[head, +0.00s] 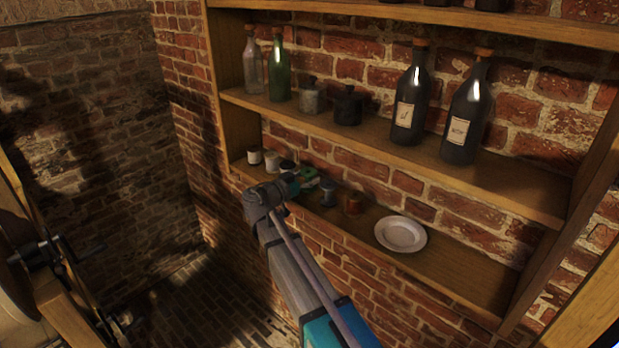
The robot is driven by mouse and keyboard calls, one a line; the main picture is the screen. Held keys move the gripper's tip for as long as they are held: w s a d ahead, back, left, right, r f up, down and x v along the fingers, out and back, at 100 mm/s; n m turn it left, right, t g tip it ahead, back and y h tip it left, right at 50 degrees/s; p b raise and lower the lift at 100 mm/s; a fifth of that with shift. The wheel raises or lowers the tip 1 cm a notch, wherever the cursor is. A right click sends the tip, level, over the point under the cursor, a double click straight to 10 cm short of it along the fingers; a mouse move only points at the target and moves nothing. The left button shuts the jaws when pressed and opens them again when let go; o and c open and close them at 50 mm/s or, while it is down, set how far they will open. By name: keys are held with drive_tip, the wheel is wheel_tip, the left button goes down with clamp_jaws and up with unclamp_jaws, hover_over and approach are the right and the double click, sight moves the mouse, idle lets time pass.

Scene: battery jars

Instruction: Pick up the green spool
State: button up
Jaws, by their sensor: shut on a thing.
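The green spool (309,177) is on the lower shelf, in the row of small spools, just beyond the end of my arm. My gripper (301,182) reaches in from the front and is shut on the green spool. The wrist and gripper body cover part of the spool and most of the fingers. I cannot tell whether the spool still touches the shelf.
Close left are a dark spool (287,166) and pale spools (271,162). To the right stand a grey-blue spool (328,192), an orange spool (353,203) and a white plate (400,234). The upper shelf (375,134) overhead holds bottles (464,118) and jars (347,106).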

drive_tip(key=shift+s+a+r, duration=0.1)
drive_tip(key=shift+s+r, duration=0.1)
drive_tip(key=shift+r, duration=0.15)
wheel_tip(320, 180, up, 6)
drive_tip(key=p, duration=0.7)
drive_tip(key=s+d+v, duration=0.1)
drive_tip(key=v, duration=1.8)
drive_tip(key=shift+s+d+b, duration=0.2)
drive_tip(key=shift+s+b, duration=0.05)
drive_tip(key=shift+b, duration=0.15)
